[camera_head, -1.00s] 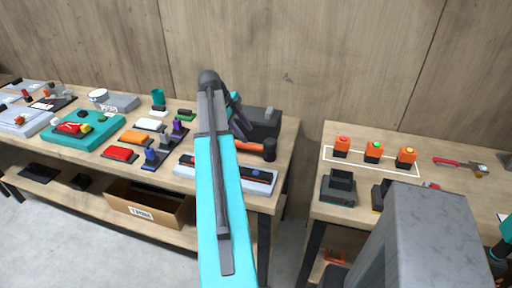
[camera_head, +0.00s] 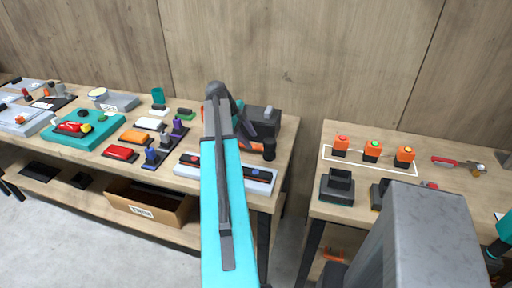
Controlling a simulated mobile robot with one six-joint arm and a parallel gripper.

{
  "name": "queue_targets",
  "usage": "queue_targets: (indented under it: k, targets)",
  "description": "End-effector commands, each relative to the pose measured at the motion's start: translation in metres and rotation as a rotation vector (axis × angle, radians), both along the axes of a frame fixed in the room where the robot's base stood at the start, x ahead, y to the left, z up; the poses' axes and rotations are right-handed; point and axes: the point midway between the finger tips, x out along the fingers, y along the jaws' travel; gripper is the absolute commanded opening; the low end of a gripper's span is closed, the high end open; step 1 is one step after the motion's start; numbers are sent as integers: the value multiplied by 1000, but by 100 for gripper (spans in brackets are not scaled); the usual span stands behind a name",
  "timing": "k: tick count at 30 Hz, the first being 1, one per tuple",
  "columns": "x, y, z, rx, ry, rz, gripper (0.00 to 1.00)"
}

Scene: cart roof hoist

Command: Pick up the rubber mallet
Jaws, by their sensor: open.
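The rubber mallet (camera_head: 269,149) lies on the left workbench near its right end. Its black head is visible, with a short piece of orange handle to the left of it. The rest of the handle is hidden behind my arm and gripper. My gripper (camera_head: 245,131) is open and points down over the handle side, left of the head. I cannot tell whether it touches the handle or how the fingers sit around it.
A dark grey box-shaped thing (camera_head: 263,121) stands just behind the mallet. A light grey tray (camera_head: 262,182) with dark tools lies in front. The right workbench (camera_head: 316,187), across a gap, holds orange button boxes and a red-handled tool (camera_head: 446,161).

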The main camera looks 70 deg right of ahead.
Motion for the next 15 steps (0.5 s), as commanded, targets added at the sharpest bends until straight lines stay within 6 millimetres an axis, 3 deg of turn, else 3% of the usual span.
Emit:
queue_targets:
  k: [15]
  targets:
    - [-13, -10, -36, 2, 1, -1, 43]
